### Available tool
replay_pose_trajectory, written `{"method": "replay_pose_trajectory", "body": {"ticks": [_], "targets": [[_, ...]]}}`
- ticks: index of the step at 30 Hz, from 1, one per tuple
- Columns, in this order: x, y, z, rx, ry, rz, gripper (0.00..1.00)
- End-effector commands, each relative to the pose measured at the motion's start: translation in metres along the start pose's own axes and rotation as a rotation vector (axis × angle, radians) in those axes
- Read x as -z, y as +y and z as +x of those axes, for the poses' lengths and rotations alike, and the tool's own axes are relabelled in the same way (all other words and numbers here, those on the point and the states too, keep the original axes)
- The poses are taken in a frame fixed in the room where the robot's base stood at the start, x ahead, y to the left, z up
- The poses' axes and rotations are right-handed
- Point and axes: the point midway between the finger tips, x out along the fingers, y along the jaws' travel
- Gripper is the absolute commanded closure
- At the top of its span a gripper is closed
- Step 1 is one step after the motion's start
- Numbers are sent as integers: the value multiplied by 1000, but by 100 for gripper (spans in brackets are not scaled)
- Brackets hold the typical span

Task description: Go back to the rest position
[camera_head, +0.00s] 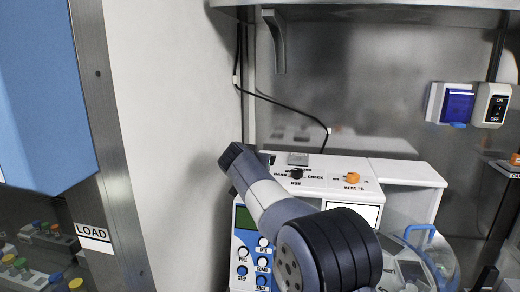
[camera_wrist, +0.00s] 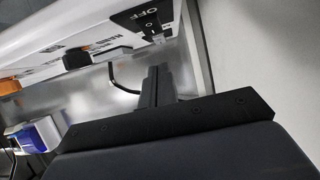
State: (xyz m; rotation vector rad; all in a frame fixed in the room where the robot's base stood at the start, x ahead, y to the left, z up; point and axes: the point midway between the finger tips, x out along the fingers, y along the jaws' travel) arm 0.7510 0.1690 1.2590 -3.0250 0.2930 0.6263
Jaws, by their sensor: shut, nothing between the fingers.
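My gripper (camera_wrist: 158,72) shows in the wrist view as dark narrow fingers, shut together with nothing between them. They stick up from a black bar. In the head view my grey and black arm reaches up and left in front of a white lab machine (camera_head: 405,172). I cannot make out the fingers there. The machine has a black knob and an orange knob (camera_head: 352,178) on its top panel. In the wrist view, turned over, the machine (camera_wrist: 60,25) fills the upper left, with its OFF switch (camera_wrist: 150,25) above the fingers. A gap shows between fingers and machine.
A clear round cover (camera_head: 440,262) stands right of my arm. A blue panel (camera_head: 40,90) and a metal post with a LOAD label (camera_head: 93,232) are at left. A blue socket (camera_head: 458,105) and ON/OFF switch (camera_head: 496,106) are on the back wall. A shelf overhangs above.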

Motion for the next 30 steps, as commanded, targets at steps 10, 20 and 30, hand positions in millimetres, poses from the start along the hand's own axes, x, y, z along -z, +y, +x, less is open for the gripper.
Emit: {"method": "replay_pose_trajectory", "body": {"ticks": [10,20,30], "targets": [[10,0,-11,3,-27,0,100],[12,0,-54,2,-28,1,100],[14,1,-62,0,-30,0,100]]}}
